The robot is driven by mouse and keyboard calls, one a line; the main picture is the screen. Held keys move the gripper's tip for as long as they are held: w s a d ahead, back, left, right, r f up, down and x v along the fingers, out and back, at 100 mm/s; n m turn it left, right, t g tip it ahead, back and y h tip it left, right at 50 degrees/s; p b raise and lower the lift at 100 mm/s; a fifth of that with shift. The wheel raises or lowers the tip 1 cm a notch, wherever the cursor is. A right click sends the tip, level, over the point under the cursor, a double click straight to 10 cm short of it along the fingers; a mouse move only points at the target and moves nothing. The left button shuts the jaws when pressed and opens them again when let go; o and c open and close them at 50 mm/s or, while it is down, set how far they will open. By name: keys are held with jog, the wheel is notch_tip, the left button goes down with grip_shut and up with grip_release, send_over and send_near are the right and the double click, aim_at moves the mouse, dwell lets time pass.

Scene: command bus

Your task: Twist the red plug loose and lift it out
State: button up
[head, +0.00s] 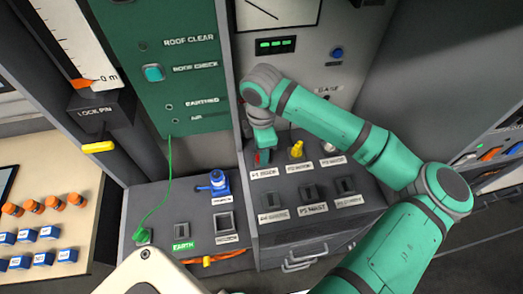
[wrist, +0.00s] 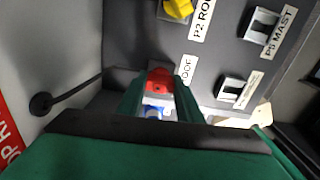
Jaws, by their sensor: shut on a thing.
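The red plug (head: 263,157) sits in the P1 socket at the left of the back row on the dark panel. It shows in the wrist view (wrist: 159,78) between the two green fingers. My gripper (head: 262,146) points down over it and is shut on it; the fingers also show in the wrist view (wrist: 158,95). The fingers and wrist hide much of the plug and its socket, so I cannot tell how deep it sits or how far it is turned.
A yellow plug (head: 297,149) stands close by in the P2 socket. A blue plug (head: 218,181) stands on the lower panel to the left. Several empty sockets lie in front, including P5 MAST (head: 345,186). A green cable (head: 157,200) runs down to the left panel.

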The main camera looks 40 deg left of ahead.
jog(key=shift+r, duration=1.05)
dwell(0.4)
jog(key=shift+r, duration=2.9)
